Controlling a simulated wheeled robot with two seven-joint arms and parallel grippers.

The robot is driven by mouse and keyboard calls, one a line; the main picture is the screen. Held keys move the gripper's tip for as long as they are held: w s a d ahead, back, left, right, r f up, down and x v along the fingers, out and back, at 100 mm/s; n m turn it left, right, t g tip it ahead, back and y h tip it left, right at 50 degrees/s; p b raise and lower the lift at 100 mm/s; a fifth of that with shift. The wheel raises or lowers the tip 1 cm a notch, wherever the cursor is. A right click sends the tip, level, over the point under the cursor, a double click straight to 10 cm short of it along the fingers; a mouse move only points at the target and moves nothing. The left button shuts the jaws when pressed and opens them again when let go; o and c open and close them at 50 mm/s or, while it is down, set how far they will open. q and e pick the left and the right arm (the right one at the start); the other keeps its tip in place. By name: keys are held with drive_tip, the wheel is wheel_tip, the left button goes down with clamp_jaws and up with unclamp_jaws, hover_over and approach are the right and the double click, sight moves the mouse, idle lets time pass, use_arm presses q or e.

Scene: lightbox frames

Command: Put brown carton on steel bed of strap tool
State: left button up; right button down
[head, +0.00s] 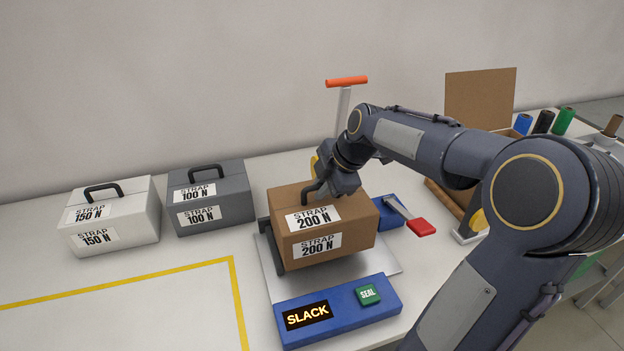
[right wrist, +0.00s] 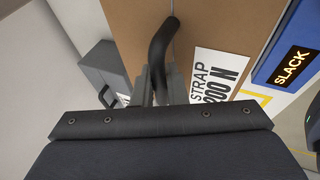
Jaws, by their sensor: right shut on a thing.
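The brown carton (head: 330,245), with "STRAP 200 N" labels and a black handle (head: 312,191), is over the steel bed (head: 268,270) of the strap tool (head: 338,308). My right gripper (head: 322,190) is shut on the carton's handle from above. In the right wrist view the handle (right wrist: 164,45) is between the fingers and the carton top (right wrist: 205,22) lies below. The carton covers most of the bed; I cannot tell whether it touches it. The tool's blue front panel reads "SLACK" and has a green SEAL button (head: 367,295). My left gripper is not in view.
A white case (head: 110,220) marked 150 N and a grey case (head: 210,200) marked 100 N stand at left. A yellow outline (head: 235,300) marks clear table at front left. A red-tipped lever (head: 421,227) and an orange-topped post (head: 345,81) stand near the carton.

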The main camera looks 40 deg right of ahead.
sight(324, 198)
drive_tip(key=shift+w+d+f, duration=0.1)
drive_tip(key=shift+d+f, duration=0.4)
drive_tip(key=shift+f, duration=1.65)
drive_tip(key=c, duration=1.5)
unclamp_jaws()
drive_tip(key=shift+o, duration=0.2)
